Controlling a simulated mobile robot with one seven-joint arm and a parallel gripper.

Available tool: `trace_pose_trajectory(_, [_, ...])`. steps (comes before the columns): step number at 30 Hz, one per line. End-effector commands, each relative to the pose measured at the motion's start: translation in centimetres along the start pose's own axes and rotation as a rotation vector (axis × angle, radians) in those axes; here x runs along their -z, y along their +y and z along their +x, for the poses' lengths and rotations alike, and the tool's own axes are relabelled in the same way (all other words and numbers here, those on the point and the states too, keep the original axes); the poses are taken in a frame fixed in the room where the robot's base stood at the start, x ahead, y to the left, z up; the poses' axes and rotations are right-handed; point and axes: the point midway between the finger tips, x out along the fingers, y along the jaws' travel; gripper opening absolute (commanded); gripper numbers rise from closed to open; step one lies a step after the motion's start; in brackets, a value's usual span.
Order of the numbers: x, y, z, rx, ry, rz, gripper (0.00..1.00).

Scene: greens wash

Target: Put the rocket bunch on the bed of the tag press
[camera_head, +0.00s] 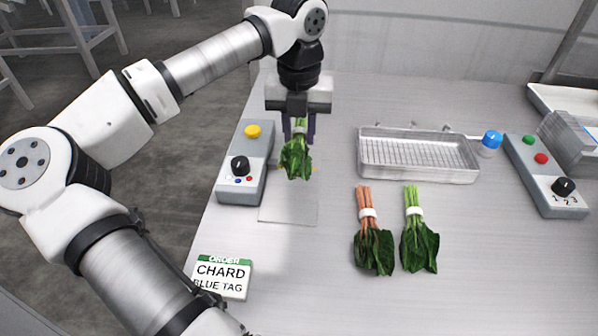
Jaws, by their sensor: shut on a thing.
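My gripper (299,128) is shut on a leafy green bunch with a pale band, which I take to be the rocket bunch (296,160). The bunch hangs with its leaves down, and the fingers hide part of its stems. A grey control box (245,162) with a yellow button, a black knob and small red and blue marks stands just left of it. This looks like part of the tag press. A flat, pale square plate (289,209) lies in front of the bunch. I cannot tell whether the leaves touch anything beneath. Small yellow marks show beside the leaves.
An orange-stemmed bunch (371,240) and a green-stemmed bunch (417,238) lie on the table (480,270). A wire-bottomed tray (418,155) stands behind them. Another control box (545,175) stands at right. A card (222,278) reads "ORDER CHARD BLUE TAG". The front right is clear.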

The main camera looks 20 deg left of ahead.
Motion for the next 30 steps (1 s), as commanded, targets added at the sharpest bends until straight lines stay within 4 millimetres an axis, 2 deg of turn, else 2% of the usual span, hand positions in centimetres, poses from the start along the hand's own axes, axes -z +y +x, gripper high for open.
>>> trace_pose_trajectory(1, [0.0,0.0,1.6,0.001,0.000,0.001,0.05])
trace_pose_trajectory(10, [0.0,0.0,3.8,0.000,0.000,0.000,0.05])
trace_pose_trajectory(16, [0.0,0.0,6.9,0.001,-0.001,0.000,0.05])
trace_pose_trajectory(29, [0.0,0.0,7.6,0.000,-0.001,0.000,0.05])
trace_pose_trajectory(30, [0.0,0.0,7.5,0.000,-0.001,0.000,0.31])
